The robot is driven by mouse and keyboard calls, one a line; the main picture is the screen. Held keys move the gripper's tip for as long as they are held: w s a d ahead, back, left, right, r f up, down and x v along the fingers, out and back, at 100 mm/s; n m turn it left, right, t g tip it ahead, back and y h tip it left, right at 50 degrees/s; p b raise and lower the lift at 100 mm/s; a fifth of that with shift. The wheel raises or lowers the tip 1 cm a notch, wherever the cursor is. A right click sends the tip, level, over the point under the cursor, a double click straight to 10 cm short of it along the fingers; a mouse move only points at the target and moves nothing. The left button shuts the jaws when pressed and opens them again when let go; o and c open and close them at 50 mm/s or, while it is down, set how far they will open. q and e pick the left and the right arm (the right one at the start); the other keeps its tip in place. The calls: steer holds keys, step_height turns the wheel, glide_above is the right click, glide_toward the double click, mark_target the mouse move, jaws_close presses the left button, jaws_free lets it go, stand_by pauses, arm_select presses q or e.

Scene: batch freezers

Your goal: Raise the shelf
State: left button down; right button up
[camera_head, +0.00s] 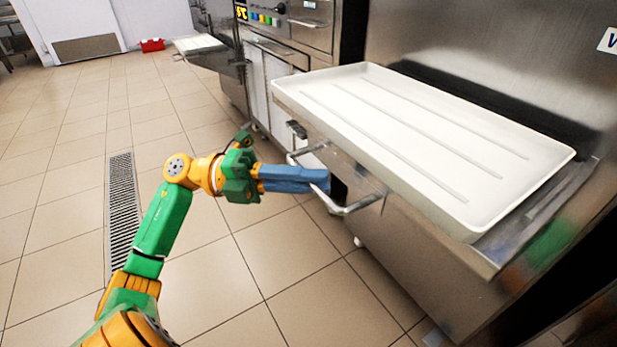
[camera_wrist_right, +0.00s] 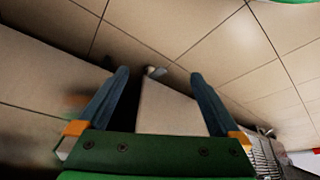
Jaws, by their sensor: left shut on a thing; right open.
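The shelf (camera_head: 440,238) is a metal ledge at the front of the steel freezer on the right, and a white tray (camera_head: 425,140) rests on it. A curved metal bar handle (camera_head: 365,204) sticks out from the shelf's front. My left gripper (camera_head: 322,180) has its blue fingers shut at this handle, below the tray's near edge; the exact contact is partly hidden by the fingers. My right gripper (camera_wrist_right: 160,75) shows in the right wrist view with its fingers apart and nothing held between them. It is not clearly seen in the head view.
Another freezer with a control panel (camera_head: 265,18) stands behind, with its own tray (camera_head: 199,44) further left. A floor drain grate (camera_head: 122,205) and a small red box (camera_head: 152,45) lie on the left. The tiled floor between is mostly clear.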

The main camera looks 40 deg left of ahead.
arm_select(q)
steer(key=shift+r, duration=0.25)
arm_select(e)
steer(key=shift+s+d+f+g, duration=0.15)
steer(key=shift+s+g, duration=0.15)
steer(key=shift+s, duration=0.2)
steer(key=shift+s+d+f+g, duration=0.15)
steer(key=shift+s+g, duration=0.15)
steer(key=shift+s, duration=0.2)
steer(key=shift+a, duration=0.1)
arm_select(q)
steer(key=c, duration=0.9)
jaws_free()
steer(key=v, duration=0.7)
steer(key=shift+f, duration=0.1)
arm_select(e)
steer(key=shift+s+f+g, duration=0.3)
steer(key=shift+s+f, duration=0.05)
steer(key=shift+s, duration=0.1)
